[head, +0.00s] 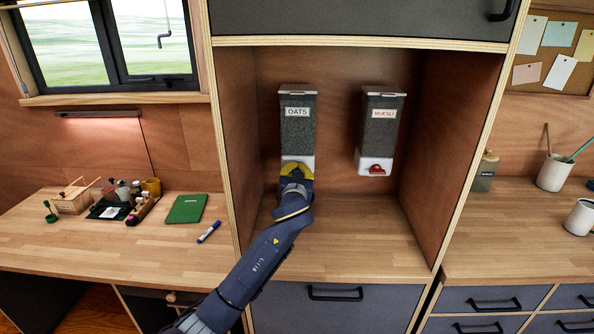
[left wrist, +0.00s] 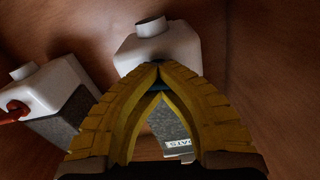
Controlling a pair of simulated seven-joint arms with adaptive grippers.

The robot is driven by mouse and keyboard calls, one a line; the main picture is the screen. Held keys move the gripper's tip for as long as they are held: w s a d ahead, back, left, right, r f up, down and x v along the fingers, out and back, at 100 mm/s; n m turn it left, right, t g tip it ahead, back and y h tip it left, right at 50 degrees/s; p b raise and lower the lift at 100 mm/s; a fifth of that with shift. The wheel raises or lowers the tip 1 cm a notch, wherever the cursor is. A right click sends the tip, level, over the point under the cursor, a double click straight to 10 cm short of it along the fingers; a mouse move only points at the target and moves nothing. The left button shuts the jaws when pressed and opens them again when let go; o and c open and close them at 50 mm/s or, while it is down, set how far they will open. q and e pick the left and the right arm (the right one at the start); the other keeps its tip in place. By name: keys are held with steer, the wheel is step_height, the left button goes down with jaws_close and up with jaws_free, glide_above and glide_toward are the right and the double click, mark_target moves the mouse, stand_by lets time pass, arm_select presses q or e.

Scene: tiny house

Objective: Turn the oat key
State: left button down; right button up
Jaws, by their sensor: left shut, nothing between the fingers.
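The oats dispenser (head: 297,128) hangs on the back wall of the niche, with a grey speckled body, an OATS label and a white base. My left gripper (head: 297,167), with yellow fingers, is at the front of that base and hides most of it in the head view. In the left wrist view its fingertips (left wrist: 158,68) meet in front of the white base (left wrist: 160,46). A small dark blue part, seemingly the oat key (left wrist: 158,87), shows just behind the tips, mostly hidden. I cannot tell whether the fingers touch it. My right gripper is not in view.
The muesli dispenser (head: 380,125) with a red key (head: 376,168) hangs to the right; its red key also shows in the left wrist view (left wrist: 14,111). The niche's wooden side walls stand on both sides. The niche counter (head: 370,235) is bare.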

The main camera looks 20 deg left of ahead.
arm_select(q)
steer(key=m, duration=0.4)
steer(key=shift+d+r, duration=0.1)
steer(key=shift+r, duration=0.1)
steer(key=m, duration=0.4)
steer(key=shift+m, duration=0.3)
steer(key=m, duration=0.3)
steer(key=shift+d+f+m, duration=0.1)
steer(key=shift+d+m, duration=0.05)
steer(key=shift+m, duration=0.15)
steer(key=m, duration=0.4)
steer(key=shift+f+m, duration=0.15)
steer(key=shift+m, duration=0.15)
steer(key=m, duration=0.4)
steer(key=shift+f+m, duration=0.15)
steer(key=shift+m, duration=0.15)
steer(key=m, duration=0.4)
steer(key=shift+f, duration=0.15)
steer(key=m, duration=0.4)
steer(key=shift+f+m, duration=0.1)
steer(key=shift+m, duration=0.3)
steer(key=shift+f+m, duration=0.15)
steer(key=shift+m, duration=1.65)
